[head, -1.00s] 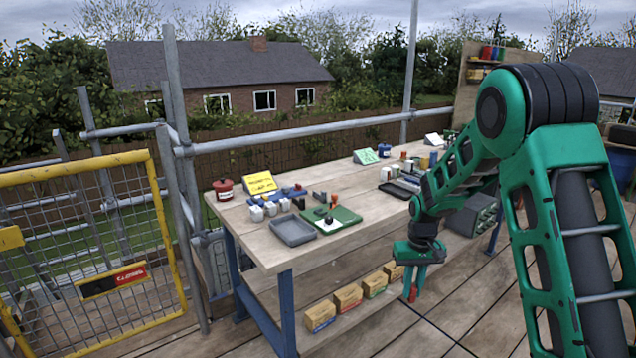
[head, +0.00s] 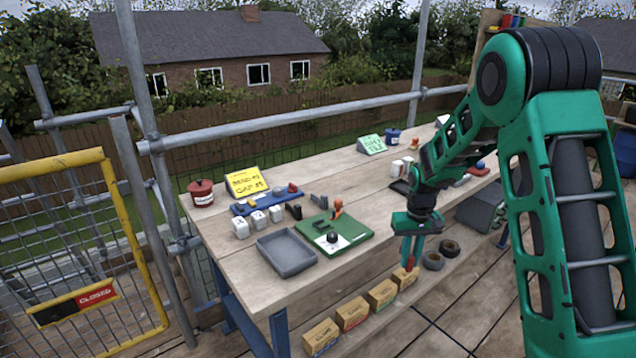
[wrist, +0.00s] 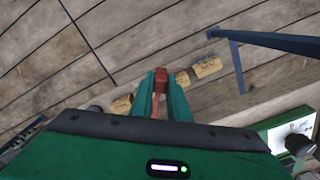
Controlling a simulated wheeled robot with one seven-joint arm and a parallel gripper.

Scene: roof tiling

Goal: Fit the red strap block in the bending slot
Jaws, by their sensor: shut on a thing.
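My gripper (head: 407,262) points down in front of the bench's near edge, lower than the bench top. It is shut on the red strap block (head: 410,262), of which only a small part shows between the fingers. In the wrist view the red block (wrist: 182,78) shows between the green fingertips. I cannot tell for certain which feature is the bending slot. The board's edge also shows in the wrist view (wrist: 270,128).
A grey tray (head: 286,252) lies left of the green board. White blocks (head: 258,219), a blue rack and a red pot (head: 201,192) stand behind. Cardboard boxes (head: 352,313) and black rings (head: 433,261) sit on the lower shelf. A yellow-framed gate (head: 70,250) stands at left.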

